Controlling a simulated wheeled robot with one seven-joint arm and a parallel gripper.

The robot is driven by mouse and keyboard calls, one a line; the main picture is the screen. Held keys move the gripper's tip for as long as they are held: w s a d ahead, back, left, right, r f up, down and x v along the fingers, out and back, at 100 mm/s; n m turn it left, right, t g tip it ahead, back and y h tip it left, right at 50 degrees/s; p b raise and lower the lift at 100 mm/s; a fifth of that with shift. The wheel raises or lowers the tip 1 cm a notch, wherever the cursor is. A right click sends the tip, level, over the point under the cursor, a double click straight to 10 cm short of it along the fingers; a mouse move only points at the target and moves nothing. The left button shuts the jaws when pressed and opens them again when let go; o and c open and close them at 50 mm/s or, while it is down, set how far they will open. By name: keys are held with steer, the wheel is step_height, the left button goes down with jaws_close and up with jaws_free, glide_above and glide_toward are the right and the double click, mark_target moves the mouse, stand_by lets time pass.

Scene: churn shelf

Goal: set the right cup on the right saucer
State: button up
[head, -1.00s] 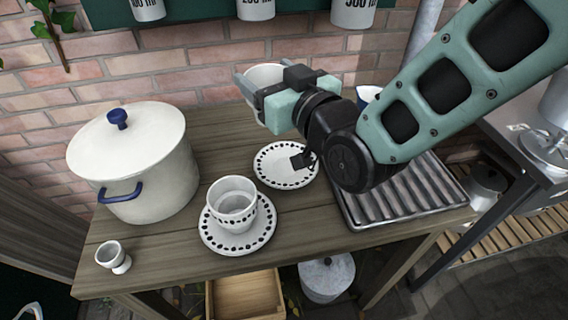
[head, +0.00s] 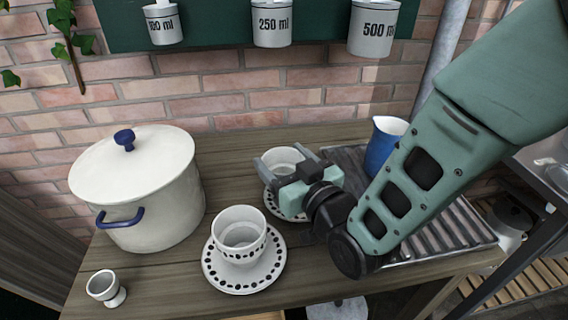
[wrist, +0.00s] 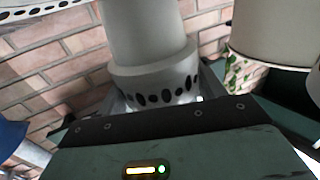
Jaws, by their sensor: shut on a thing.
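My gripper (head: 285,180) is shut on the right cup (head: 283,157), a white cup whose rim shows upright between the fingers. Its dotted band shows close up in the wrist view (wrist: 155,88). The right saucer (head: 271,206), white with black dots, lies on the table under the cup and gripper, which hide much of it. I cannot tell whether the cup's base touches it. A dotted white rim also shows at the top left of the wrist view (wrist: 40,9).
A second cup (head: 240,232) stands on the left saucer (head: 243,283). A large white pot (head: 150,210) is at the left, a small egg cup (head: 105,288) at the front left. A blue jug (head: 382,148) and ribbed metal tray (head: 455,232) are at the right. Measuring cups (head: 272,25) hang above.

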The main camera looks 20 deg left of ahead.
steer(key=shift+f, duration=0.35)
steer(key=shift+f+b, duration=0.35)
steer(key=shift+b, duration=0.05)
steer(key=o, duration=1.1)
steer(key=shift+r, duration=0.1)
steer(key=shift+r, duration=0.1)
steer(key=shift+r+p, duration=0.25)
steer(key=shift+p, duration=0.25)
steer(key=b+v, duration=0.1)
steer(key=v, duration=1.1)
steer(key=shift+b, duration=0.35)
steer(key=shift+f, duration=0.1)
